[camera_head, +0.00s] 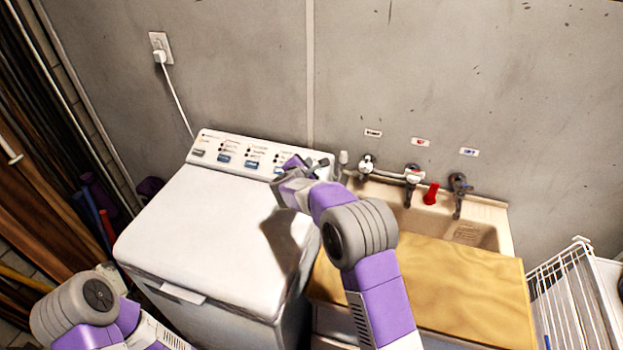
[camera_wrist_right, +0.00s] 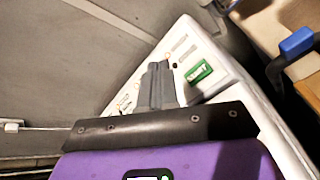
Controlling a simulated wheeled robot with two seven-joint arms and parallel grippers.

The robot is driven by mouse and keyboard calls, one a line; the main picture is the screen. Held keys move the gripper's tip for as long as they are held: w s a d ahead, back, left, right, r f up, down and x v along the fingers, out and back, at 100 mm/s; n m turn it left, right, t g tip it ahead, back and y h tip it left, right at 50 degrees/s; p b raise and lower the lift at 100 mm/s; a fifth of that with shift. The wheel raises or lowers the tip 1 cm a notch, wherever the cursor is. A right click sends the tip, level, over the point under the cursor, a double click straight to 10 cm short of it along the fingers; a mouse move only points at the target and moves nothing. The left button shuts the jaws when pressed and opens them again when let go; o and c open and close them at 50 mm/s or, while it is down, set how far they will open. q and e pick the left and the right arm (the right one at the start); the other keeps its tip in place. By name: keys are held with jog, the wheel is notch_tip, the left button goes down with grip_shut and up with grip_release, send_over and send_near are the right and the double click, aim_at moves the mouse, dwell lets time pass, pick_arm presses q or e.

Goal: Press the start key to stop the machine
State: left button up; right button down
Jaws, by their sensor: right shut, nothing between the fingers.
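The white washing machine (camera_head: 215,215) stands at the left of the head view with its lid closed. Its control panel (camera_head: 233,142) runs along the back edge, with several blue keys on it. My right gripper (camera_head: 305,164) is over the panel's right end and hides that part. In the right wrist view, a green key (camera_wrist_right: 199,72) with white lettering, apparently the start key, sits on the white panel. The shut, empty fingers of the right gripper (camera_wrist_right: 158,72) appear just left of the green key; I cannot tell whether they touch the panel. My left gripper is out of view.
A sink (camera_head: 480,232) with several taps and a red object (camera_head: 431,193) lies to the right. A wooden board (camera_head: 455,285) covers its front. A white wire rack (camera_head: 565,290) stands at far right. A plugged cord (camera_head: 176,95) runs down the wall behind the machine.

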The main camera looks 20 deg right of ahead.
jog(key=shift+w+d+f+b, duration=0.35)
jog(key=shift+f+b, duration=0.25)
jog(key=shift+f, duration=0.6)
jog(key=shift+w+d+f+b, duration=0.2)
jog(key=shift+w+f+b, duration=0.4)
jog(key=shift+f, duration=0.6)
jog(key=shift+w+d+f+b, duration=0.3)
jog(key=shift+f+b, duration=0.35)
jog(key=shift+f, duration=0.55)
jog(key=shift+w+d+f+b, duration=0.15)
jog(key=shift+f+b, duration=0.2)
jog(key=shift+b, duration=0.2)
jog(key=shift+f+b, duration=0.6)
jog(key=shift+f, duration=0.1)
jog(key=shift+r, duration=0.85)
